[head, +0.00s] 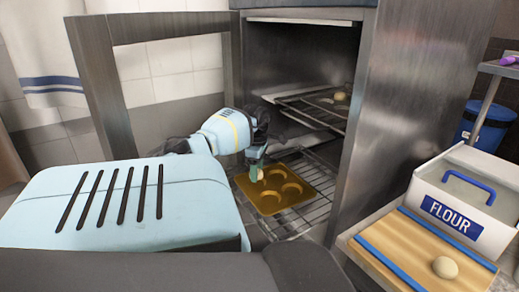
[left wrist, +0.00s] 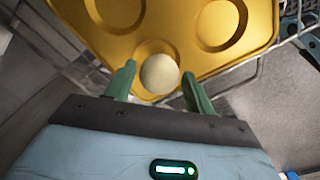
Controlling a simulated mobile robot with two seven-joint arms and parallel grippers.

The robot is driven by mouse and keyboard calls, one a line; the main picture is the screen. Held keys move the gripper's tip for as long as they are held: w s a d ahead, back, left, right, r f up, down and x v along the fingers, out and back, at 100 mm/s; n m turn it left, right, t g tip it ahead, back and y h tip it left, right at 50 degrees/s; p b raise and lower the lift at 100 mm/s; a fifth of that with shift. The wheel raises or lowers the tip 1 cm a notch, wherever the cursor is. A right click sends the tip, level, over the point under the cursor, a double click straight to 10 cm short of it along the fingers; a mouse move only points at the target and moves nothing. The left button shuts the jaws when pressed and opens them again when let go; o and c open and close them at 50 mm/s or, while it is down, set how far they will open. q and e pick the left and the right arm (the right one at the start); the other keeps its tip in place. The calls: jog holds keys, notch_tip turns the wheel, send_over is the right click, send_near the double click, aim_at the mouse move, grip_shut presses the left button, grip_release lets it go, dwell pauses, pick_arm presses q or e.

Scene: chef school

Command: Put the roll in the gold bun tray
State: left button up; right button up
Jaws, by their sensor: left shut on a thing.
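The gold bun tray (head: 243,183) lies on the lower wire rack inside the open oven, and its round hollows face up. My left gripper (head: 257,164) reaches into the oven, over the tray's left back part. In the left wrist view my left gripper (left wrist: 160,82) is shut on a pale round roll (left wrist: 160,72), with one green finger on each side. The roll shows in front of the near edge of the gold tray (left wrist: 180,55). Whether it touches the tray, I cannot tell. In the head view the held roll is mostly hidden. My right gripper is not in view.
The oven's upper rack (head: 318,108) holds a pale round thing (head: 341,97). The steel oven side (head: 400,100) bounds the opening at right. Another pale roll (head: 445,267) lies on a wooden board (head: 405,240) beside the flour box (head: 465,205).

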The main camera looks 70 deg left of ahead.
pick_arm(q)
jog(key=shift+a, duration=0.15)
notch_tip(320, 180, down, 3)
jog(key=shift+w+f, duration=0.1)
jog(key=shift+f, duration=0.05)
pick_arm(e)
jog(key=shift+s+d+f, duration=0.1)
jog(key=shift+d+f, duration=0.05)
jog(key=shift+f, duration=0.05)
pick_arm(q)
jog(key=shift+f, duration=0.1)
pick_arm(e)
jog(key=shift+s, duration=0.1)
